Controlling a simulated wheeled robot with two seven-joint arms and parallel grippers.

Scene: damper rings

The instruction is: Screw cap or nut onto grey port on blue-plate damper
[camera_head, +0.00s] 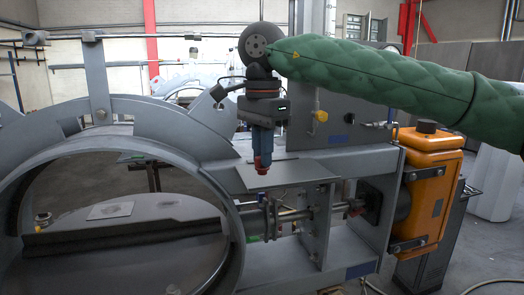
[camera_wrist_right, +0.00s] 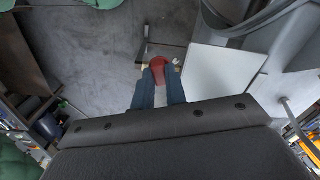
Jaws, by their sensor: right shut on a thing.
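My right gripper (camera_head: 262,156) points down and is shut on a small red cap (camera_head: 262,168), which shows below its blue fingers. In the right wrist view the red cap (camera_wrist_right: 157,64) sits between the tips of the two blue fingers (camera_wrist_right: 158,86). The cap is in the air, above or in front of a flat grey plate (camera_head: 285,178); the exact gap is unclear. The damper is a large grey ring (camera_head: 125,105) with a frame on its right. I cannot make out the grey port for certain. My left gripper is not in view.
An orange box (camera_head: 432,190) is mounted right of the frame. A yellow knob (camera_head: 321,116) sticks out of the upright panel. Rods and brackets (camera_head: 300,214) lie under the flat plate. The ring's opening is at the left.

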